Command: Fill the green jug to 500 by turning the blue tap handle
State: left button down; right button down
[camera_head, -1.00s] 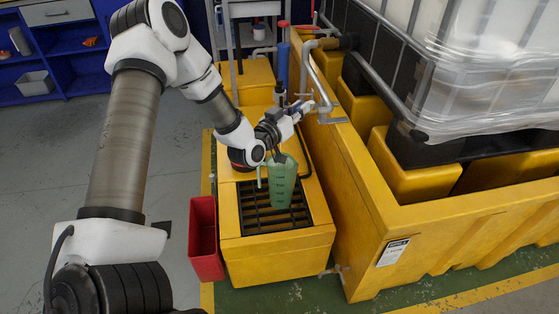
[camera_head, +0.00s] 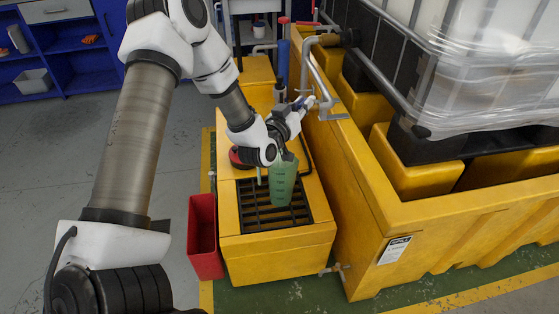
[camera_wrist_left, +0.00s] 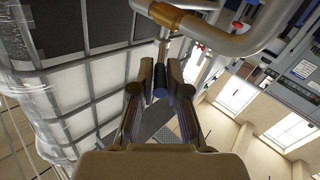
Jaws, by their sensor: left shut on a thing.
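The translucent green jug (camera_head: 283,183) stands upright on the black grate (camera_head: 262,216) of the yellow drain box. It has dark marks on its side; I cannot read a fill level. My left gripper (camera_head: 303,104) is behind and above the jug, beside the grey tap pipe. In the left wrist view my left gripper (camera_wrist_left: 161,84) is shut on the blue tap handle (camera_wrist_left: 160,92), which sits between its fingertips. The brass tap body (camera_wrist_left: 172,14) is just above it there. My wrist hides part of the jug's top in the head view. My right gripper does not show.
A large yellow spill bund (camera_head: 372,205) with a wrapped white tank (camera_head: 490,60) stands on the right. A grey pipe (camera_head: 320,78) rises close to my gripper. The floor at left is open.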

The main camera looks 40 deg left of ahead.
pick_arm(q)
jog(key=n+y, duration=0.1)
jog(key=d+n+y+b, duration=0.1)
jog(key=g+y, duration=0.1)
jog(key=y, duration=0.1)
jog(key=shift+w+d+n, duration=0.2)
jog(key=shift+d+n, duration=0.05)
jog(key=shift+n, duration=0.15)
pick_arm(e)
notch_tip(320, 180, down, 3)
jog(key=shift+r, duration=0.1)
